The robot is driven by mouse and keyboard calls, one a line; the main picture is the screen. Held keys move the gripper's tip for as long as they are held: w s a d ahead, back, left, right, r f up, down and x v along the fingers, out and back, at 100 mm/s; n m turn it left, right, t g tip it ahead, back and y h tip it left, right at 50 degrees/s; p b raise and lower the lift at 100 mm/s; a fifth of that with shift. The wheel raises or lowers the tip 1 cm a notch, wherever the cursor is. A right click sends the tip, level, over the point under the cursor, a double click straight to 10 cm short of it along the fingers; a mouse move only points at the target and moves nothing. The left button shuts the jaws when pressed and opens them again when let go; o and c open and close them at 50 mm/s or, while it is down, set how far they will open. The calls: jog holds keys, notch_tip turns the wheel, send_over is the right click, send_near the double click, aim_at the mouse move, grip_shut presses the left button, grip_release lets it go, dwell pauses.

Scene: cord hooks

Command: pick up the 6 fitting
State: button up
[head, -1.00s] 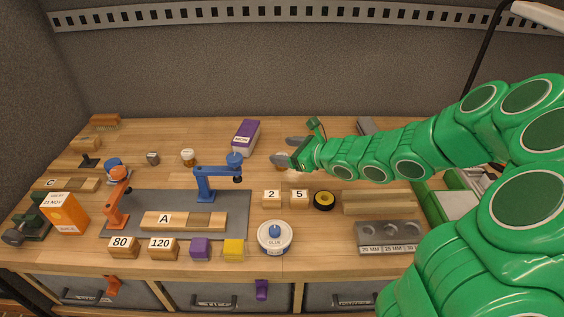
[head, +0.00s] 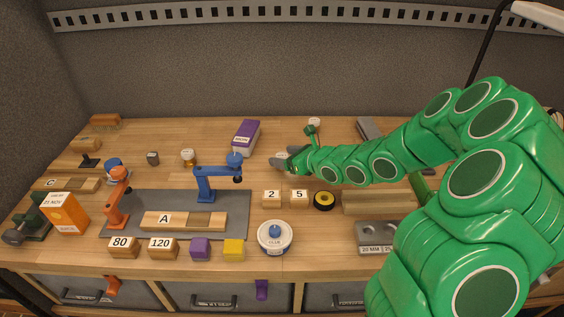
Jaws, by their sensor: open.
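No label reading 6 can be made out. Wooden blocks marked 2 (head: 271,197) and 5 (head: 299,196) stand side by side at mid-bench. My gripper (head: 281,157) is open behind them, low over the bench, its grey fingers pointing left. A small pale-topped object (head: 281,155) shows between or just behind the fingers; it is mostly hidden, and I cannot tell whether it is the 6 fitting or whether the fingers touch it.
A purple box (head: 245,138) and blue clamp (head: 207,183) stand left of my gripper. A yellow-black tape roll (head: 324,201), glue tin (head: 274,238) and wooden bar (head: 379,202) lie in front. A white-topped object (head: 314,122) stands behind.

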aim_at(284, 157)
jog(key=shift+f+x, duration=0.2)
jog(key=shift+x, duration=1.4)
jog(key=shift+s, duration=0.1)
jog(key=c, duration=1.1)
jog(key=shift+r, duration=0.1)
